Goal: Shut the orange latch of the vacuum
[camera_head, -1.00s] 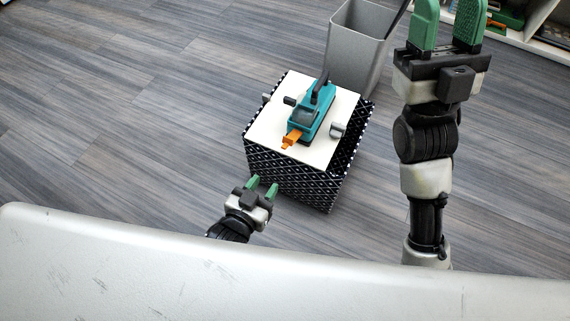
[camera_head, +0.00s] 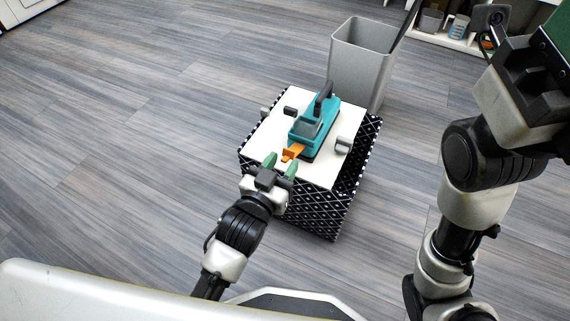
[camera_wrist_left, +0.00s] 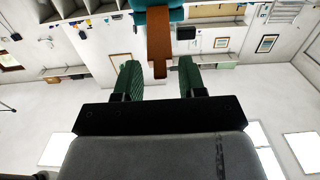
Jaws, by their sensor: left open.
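The teal vacuum (camera_head: 316,126) lies on a white board on top of a black-and-white patterned box. Its orange latch (camera_head: 293,152) sticks out at the end nearest me. My left gripper (camera_head: 281,168) is open, with its green fingers just short of the latch. In the left wrist view the orange latch (camera_wrist_left: 158,42) hangs down from the teal body (camera_wrist_left: 156,8), ahead of and between the two open fingers (camera_wrist_left: 158,80), with nothing gripped. My right arm rises at the right of the head view; its fingertips are out of the frame.
The white board (camera_head: 262,143) also carries small grey and black blocks at its sides, one grey block (camera_head: 343,145) at the right. A grey bin (camera_head: 362,60) stands behind the patterned box (camera_head: 318,208). Shelves (camera_head: 440,30) stand at the back right. The wooden floor at left is clear.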

